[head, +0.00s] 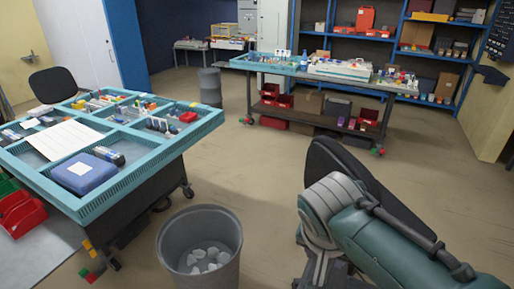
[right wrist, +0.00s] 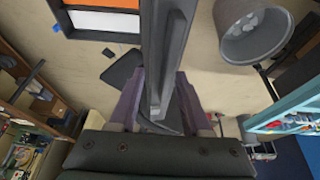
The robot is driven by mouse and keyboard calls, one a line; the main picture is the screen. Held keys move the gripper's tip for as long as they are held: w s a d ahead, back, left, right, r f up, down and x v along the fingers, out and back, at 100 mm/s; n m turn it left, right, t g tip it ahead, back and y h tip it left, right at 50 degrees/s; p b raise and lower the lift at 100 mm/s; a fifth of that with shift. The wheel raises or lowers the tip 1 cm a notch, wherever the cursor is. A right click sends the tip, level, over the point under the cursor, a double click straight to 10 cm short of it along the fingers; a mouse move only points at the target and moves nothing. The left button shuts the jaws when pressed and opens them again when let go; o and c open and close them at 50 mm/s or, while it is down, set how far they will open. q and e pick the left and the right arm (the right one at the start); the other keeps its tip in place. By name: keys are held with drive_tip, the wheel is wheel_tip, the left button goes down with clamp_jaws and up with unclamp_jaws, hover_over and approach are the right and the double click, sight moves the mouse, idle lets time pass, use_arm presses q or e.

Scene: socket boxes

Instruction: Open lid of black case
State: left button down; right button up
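I cannot pick out a black case for certain in either view. A closed blue-grey box (head: 86,173) lies in the near compartment of the teal tray table in the head view. My right gripper (right wrist: 160,115) is in the right wrist view, over the floor and away from the table. A long dark grey bar runs up the middle of that view between purple-sided parts; I cannot tell whether the fingers are apart or closed. The right gripper is outside the head view, where my right arm fills the lower right. My left gripper is not in view.
The teal tray table (head: 216,116) at left holds tools, bottles and a white sheet (head: 64,139). A grey bin (head: 200,240) with crumpled white pieces stands beside it. A dark chair back (head: 345,175) is near my right arm. The mid floor is clear; a cluttered workbench (head: 330,97) stands beyond.

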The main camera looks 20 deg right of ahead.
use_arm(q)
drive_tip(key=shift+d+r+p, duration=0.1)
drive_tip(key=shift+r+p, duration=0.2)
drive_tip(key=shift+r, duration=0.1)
use_arm(e)
drive_tip(key=v, duration=0.9)
